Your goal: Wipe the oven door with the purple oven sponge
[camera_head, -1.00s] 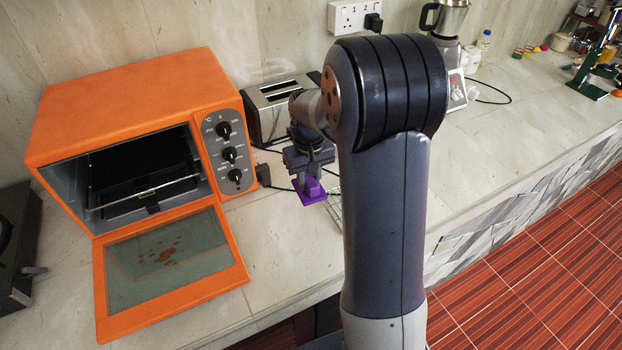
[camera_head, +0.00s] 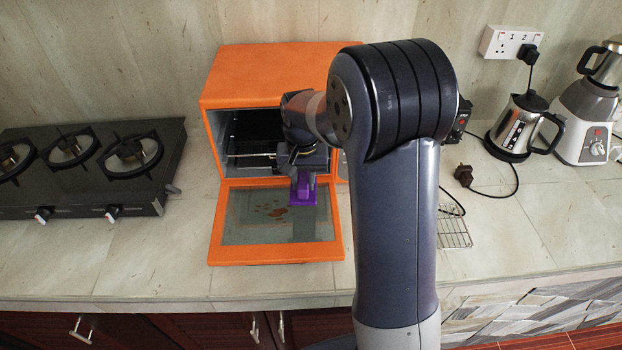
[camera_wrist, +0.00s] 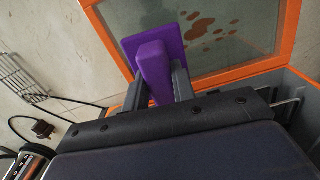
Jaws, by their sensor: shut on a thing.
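The orange oven (camera_head: 270,62) stands on the counter with its door (camera_head: 285,252) folded down flat in front of it. Brown stains (camera_head: 271,211) show on the door's glass, and also in the wrist view (camera_wrist: 210,32). My gripper (camera_head: 304,176) is shut on the purple sponge (camera_head: 304,196), by its raised handle (camera_wrist: 152,68). In the head view the sponge appears over the right part of the door, right of the stains. I cannot tell whether it touches the glass. My arm hides the oven's right side and knobs.
A black gas hob (camera_head: 80,190) is left of the oven. A wire rack (camera_head: 454,228) lies on the counter to the right, with a kettle (camera_head: 520,125) and a blender (camera_head: 590,115) beyond. Bare counter lies in front of the hob.

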